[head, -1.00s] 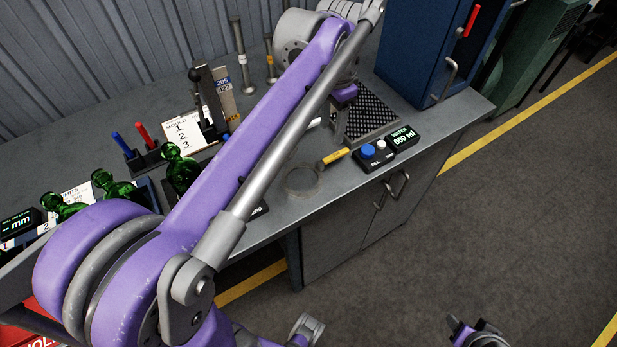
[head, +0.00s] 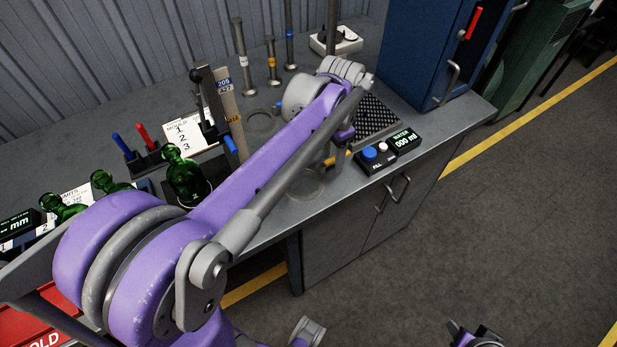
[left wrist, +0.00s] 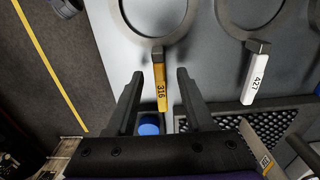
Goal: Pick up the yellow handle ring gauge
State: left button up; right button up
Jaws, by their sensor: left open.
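The yellow handle ring gauge (left wrist: 160,85) lies on the grey bench, its handle marked 316 and its ring toward the top of the left wrist view. In the head view its ring (head: 304,185) shows near the bench's front edge; my left arm partly hides the handle. My left gripper (left wrist: 160,76) is open, its two fingers appearing on either side of the yellow handle in the left wrist view. Whether they are level with it or above it I cannot tell. My right gripper (head: 475,334) is partly in view at the bottom right, away from the bench.
A white-handled ring gauge (left wrist: 255,77) marked 427 lies beside the yellow one. A black perforated tray (head: 377,118) and a control box with a blue button (head: 368,153) are close by. A blue cabinet (head: 420,55) stands behind; green bottles (head: 185,178) stand left.

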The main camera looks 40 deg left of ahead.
pick_arm(q)
grip_shut()
jog(key=shift+r, duration=0.1)
dwell(0.3)
